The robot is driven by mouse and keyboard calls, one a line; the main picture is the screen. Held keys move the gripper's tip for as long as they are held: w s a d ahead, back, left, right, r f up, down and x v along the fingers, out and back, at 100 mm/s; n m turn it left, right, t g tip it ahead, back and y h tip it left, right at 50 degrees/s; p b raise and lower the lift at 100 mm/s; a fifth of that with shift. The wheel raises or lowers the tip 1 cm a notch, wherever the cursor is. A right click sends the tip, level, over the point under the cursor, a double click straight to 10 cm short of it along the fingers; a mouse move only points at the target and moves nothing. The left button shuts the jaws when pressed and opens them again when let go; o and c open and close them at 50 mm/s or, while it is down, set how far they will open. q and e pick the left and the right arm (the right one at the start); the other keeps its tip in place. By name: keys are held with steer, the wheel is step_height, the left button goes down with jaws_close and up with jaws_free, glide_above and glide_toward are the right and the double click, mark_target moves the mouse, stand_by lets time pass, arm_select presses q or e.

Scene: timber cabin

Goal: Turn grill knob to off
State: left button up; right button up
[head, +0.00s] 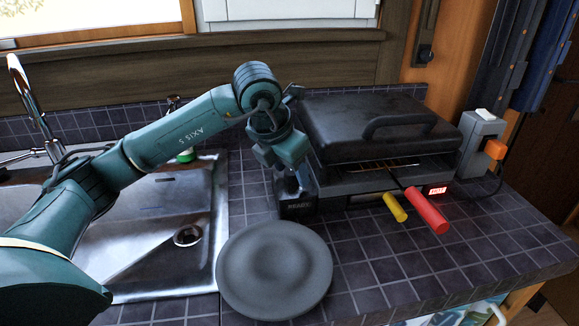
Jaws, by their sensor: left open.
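The dark grill (350,128) stands on the tiled counter with its lid down and a thin gap at the front. A lit red display (437,190) on its front right reads like "HOT". No grill knob can be picked out for certain; an orange block (495,149) sticks out of a grey box (480,135) at the grill's right. My left gripper (287,178) is open and points down at the grill's front left corner, over a small dark box (297,207) labelled "READY". Its fingertips are dark and hard to make out. My right gripper is out of view.
A red handle (427,210) and a yellow handle (395,207) stick out from the grill's front. A grey plate (274,268) lies in front. The steel sink (150,205) is at left. Counter at the front right is clear.

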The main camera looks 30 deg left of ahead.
arm_select(q)
steer(key=v, duration=1.3)
stand_by(0.4)
